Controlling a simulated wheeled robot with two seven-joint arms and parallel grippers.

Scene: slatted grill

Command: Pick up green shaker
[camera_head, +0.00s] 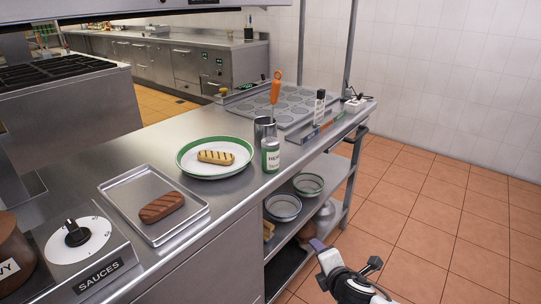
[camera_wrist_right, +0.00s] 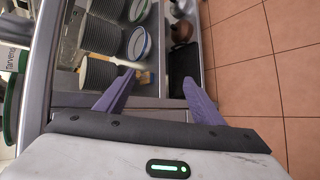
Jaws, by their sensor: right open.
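The green shaker (camera_head: 270,156), a small jar with a white and green label, stands upright on the steel counter, close to its right edge and right of the plate. In the right wrist view a labelled jar (camera_wrist_right: 17,62), which looks like this shaker, is cut off by the left edge. My right gripper (camera_wrist_right: 157,79) is open with nothing between its purple fingers. In the head view my right gripper (camera_head: 319,250) is low, in front of the counter's open shelves, apart from the shaker. My left gripper is not in view.
A green-rimmed plate (camera_head: 187,169) holds a grilled bun; a metal tray (camera_head: 115,186) holds a meat patty. A metal cup (camera_head: 264,128) with an orange-handled utensil stands just behind the shaker. Bowls (camera_head: 283,207) sit on the shelf below. Tiled floor (camera_head: 440,230) at right is clear.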

